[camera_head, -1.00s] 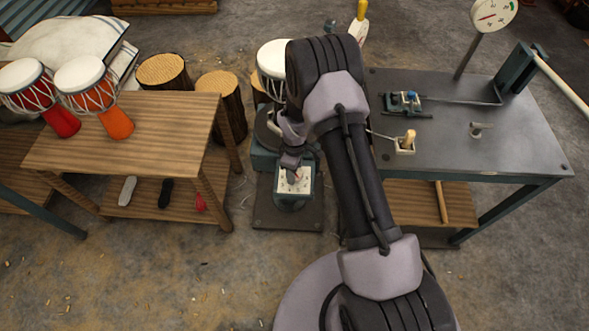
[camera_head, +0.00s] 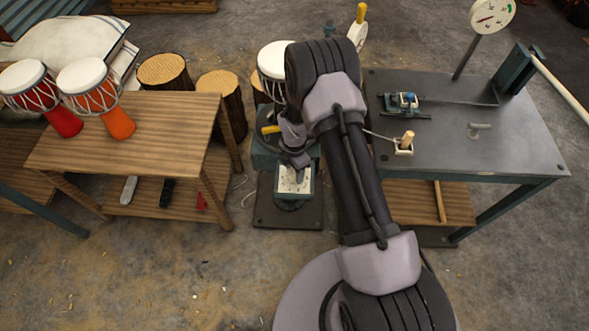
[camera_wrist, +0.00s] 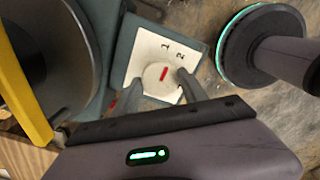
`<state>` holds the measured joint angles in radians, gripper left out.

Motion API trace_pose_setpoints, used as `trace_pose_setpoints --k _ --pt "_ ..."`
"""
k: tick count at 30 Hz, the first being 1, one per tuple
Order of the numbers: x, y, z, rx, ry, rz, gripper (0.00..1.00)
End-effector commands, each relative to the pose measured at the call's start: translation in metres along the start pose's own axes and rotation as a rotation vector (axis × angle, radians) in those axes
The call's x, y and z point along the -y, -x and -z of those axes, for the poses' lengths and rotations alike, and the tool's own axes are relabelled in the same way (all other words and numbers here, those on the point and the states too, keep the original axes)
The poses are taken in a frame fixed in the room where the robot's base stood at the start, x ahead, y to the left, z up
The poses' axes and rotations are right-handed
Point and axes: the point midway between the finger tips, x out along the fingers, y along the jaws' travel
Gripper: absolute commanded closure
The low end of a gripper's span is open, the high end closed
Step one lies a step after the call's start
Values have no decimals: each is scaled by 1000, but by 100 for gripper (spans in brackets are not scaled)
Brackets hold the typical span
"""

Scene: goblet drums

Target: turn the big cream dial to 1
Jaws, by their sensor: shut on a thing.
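The big cream dial (camera_wrist: 157,79) is a round knob on a white plate (camera_wrist: 143,49) with teal edges, seen in the wrist view. Its short red mark points up toward the printed 1, leaning slightly right; I cannot tell if it lines up exactly. A printed 2 is to the right of the 1. My gripper (camera_wrist: 160,86) is shut on the dial, with one grey finger at each side. In the head view the plate (camera_head: 296,180) shows below my gripper (camera_head: 294,163); the dial is hard to make out there.
A yellow handle (camera_wrist: 22,82) and a large round dark metal part stand close on the left in the wrist view. A wooden table (camera_head: 130,135) with drums is left; a grey metal-topped workbench (camera_head: 460,125) is right. Bare floor lies in front.

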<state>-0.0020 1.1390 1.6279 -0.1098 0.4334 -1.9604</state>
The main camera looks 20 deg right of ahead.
Motion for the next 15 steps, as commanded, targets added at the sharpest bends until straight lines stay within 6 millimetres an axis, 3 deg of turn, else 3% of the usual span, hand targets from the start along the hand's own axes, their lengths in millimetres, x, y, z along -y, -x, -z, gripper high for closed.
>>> trace_pose_setpoints --k 15 --pt "0 0 0 0 182 0 90"
